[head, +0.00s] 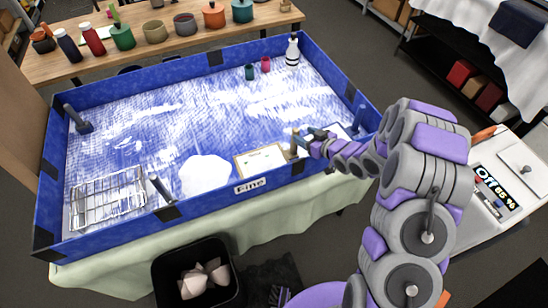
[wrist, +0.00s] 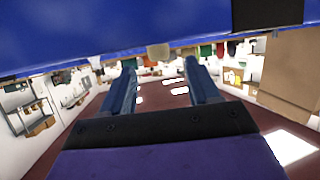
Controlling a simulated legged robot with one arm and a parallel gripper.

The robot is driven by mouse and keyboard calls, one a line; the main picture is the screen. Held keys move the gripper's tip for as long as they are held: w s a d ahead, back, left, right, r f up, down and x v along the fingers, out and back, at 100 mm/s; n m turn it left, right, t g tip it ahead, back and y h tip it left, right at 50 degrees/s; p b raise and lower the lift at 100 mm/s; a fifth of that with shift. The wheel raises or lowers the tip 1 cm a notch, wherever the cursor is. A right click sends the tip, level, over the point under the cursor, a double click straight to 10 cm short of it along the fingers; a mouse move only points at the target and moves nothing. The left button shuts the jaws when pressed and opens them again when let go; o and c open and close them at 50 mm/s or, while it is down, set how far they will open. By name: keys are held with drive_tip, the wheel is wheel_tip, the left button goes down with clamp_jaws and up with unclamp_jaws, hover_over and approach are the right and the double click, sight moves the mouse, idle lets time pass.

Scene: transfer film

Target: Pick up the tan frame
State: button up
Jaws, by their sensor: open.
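A tan frame (head: 260,162) with a pale middle lies inside the blue-walled tray (head: 215,68), close to its front wall near the "Fine" label. My gripper (head: 303,138) is above the tray, to the right of the frame and apart from it. In the wrist view my gripper (wrist: 161,78) has its two blue fingers spread, with nothing between them. A small tan piece (wrist: 158,50) shows beyond the fingertips there; I cannot tell whether it is part of the frame.
The tray also holds a wire rack (head: 108,197), a white mound (head: 204,175), a white bottle (head: 292,52) and two small cups. A black bin (head: 197,275) stands in front. Pots line the wooden table (head: 165,48) behind. The tray's middle is clear.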

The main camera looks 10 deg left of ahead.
sight(298, 131)
drive_tip(key=b+x, duration=0.1)
drive_tip(key=x, duration=0.4)
drive_tip(key=shift+f, duration=0.3)
drive_tip(key=shift+d, duration=0.1)
drive_tip(key=shift+c, duration=0.8)
clamp_jaws()
